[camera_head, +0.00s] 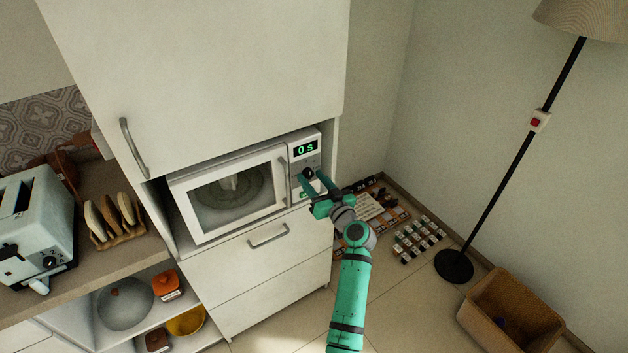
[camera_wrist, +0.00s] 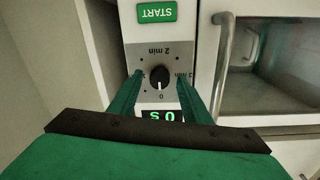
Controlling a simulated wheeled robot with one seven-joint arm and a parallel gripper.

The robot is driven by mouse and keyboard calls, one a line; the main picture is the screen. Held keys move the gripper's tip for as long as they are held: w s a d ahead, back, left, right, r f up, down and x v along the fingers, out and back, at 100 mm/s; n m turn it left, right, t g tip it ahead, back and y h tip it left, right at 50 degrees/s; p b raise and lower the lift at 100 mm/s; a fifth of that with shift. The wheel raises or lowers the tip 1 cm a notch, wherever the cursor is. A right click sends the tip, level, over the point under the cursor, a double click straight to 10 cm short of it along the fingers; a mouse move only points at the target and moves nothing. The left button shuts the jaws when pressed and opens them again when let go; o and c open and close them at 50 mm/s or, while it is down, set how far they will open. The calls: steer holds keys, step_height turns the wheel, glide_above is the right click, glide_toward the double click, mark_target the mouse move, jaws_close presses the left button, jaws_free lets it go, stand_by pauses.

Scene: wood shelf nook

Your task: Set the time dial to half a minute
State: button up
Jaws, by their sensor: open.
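The white microwave (camera_head: 236,187) sits in the cabinet nook with its door shut. Its black time dial (camera_head: 308,173) is on the right-hand panel, below a display (camera_head: 306,147) reading "0 s" in green. In the wrist view, which is upside down, the dial (camera_wrist: 159,75) has its white mark toward "0". "2 min" is on the opposite side; the side labels are partly hidden. My gripper (camera_head: 310,179) is open at the panel, with a finger on each side of the dial in the wrist view (camera_wrist: 160,82). I cannot tell whether either finger touches it.
The green START button (camera_wrist: 156,13) is on the panel beyond the dial. The microwave door handle (camera_wrist: 224,38) is close beside one finger. A floor lamp (camera_head: 512,160) and a wicker basket (camera_head: 512,310) stand to the right. A toaster (camera_head: 35,225) is on the left counter.

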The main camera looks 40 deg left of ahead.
steer(key=c, duration=1)
steer(key=shift+c, duration=0.2)
steer(key=shift+m, duration=0.4)
steer(key=m, duration=0.3)
steer(key=shift+m, duration=2.4)
steer(key=o, duration=1)
steer(key=shift+w, duration=0.1)
